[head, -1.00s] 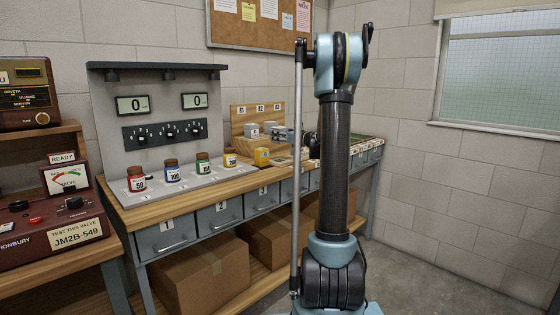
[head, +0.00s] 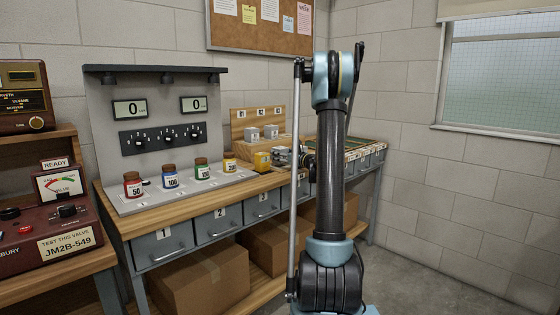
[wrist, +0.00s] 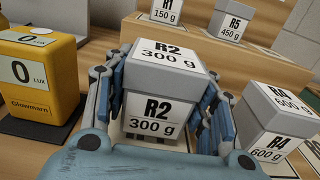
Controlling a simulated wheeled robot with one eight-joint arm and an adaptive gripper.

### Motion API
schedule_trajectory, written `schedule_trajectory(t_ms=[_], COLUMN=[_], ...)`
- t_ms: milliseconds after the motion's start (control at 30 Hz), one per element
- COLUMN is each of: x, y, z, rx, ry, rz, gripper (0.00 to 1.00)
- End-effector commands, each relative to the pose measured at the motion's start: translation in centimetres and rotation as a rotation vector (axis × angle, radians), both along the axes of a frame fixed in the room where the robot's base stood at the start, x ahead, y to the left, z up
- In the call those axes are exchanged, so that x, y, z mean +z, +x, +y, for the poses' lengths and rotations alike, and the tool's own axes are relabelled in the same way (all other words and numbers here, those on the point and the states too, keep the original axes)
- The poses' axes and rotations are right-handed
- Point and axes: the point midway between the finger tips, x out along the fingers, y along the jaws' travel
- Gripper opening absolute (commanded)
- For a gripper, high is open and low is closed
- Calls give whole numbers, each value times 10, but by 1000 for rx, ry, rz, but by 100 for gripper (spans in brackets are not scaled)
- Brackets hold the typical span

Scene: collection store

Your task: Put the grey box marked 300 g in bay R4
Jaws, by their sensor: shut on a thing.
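The grey box marked R2 300 g (wrist: 152,112) is between the fingers of my gripper (wrist: 168,88) in the wrist view. The fingers are shut on its left and right sides. It looks upright, with its labelled front and top facing the camera; I cannot tell whether its base touches the wood. A grey box marked R4 600 g (wrist: 275,125) stands just right of my gripper. In the head view my gripper (head: 282,156) is low at the rack, right of the yellow meter; the held box is too small to make out there. I cannot read a bay R4 label.
The yellow lux meter (wrist: 35,75) stands close on the left. Coloured jars, such as the yellow one (head: 229,163), stand left along the bench (head: 150,215).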

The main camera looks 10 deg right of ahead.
Motion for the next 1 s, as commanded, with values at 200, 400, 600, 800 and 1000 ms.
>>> schedule_trajectory(t_ms=[200,400,600,800,1000], x=[-16,-16,-17,-16,-15], y=[0,0,0,0,-4], z=[0,0,1,1,-2], rx=[0,0,1,1,0], ry=[0,0,0,0,0], rz=[0,0,0,0,0], gripper=[18,18,71,71,71])
